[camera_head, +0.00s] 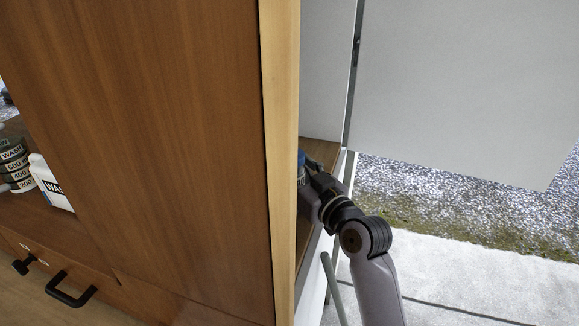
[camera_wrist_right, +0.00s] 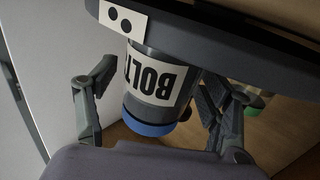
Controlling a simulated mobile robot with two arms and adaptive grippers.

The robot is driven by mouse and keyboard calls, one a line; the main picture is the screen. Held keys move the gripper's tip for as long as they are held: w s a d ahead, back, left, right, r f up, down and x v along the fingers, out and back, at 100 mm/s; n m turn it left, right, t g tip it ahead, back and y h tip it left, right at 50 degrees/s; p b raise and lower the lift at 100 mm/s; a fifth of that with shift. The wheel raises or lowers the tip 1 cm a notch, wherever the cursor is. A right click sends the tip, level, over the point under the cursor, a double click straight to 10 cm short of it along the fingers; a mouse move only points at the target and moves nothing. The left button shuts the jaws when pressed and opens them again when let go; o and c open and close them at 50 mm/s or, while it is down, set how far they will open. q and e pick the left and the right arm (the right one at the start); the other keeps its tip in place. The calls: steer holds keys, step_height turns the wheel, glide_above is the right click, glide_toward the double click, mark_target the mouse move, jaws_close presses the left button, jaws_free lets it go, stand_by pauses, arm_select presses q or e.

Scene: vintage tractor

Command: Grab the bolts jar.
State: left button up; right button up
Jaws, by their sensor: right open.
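The bolts jar (camera_wrist_right: 152,90) is a grey cylinder with a white label reading "BOLT", the rest turned out of sight, and a blue cap. In the right wrist view its lettering is upside down and the cap points down the picture. My right gripper (camera_wrist_right: 156,80) is open, with one finger on each side of the jar and visible gaps to both. A dark curved band hides the jar's far end. In the head view a small blue part (camera_head: 301,160), apparently the cap, shows at my right gripper (camera_head: 309,170), mostly hidden behind the wooden panel. My left gripper is out of view.
A tall wooden panel (camera_head: 190,130) with a pale edge stands left of my right arm. White panels (camera_head: 450,90) rise behind and to the right. A white bottle (camera_head: 48,183) and dark labelled containers (camera_head: 14,165) stand at far left, above black drawer handles (camera_head: 72,290).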

steer(key=shift+d, duration=0.15)
steer(key=shift+c, duration=0.5)
steer(key=c, duration=1.4)
steer(key=shift+r, duration=0.1)
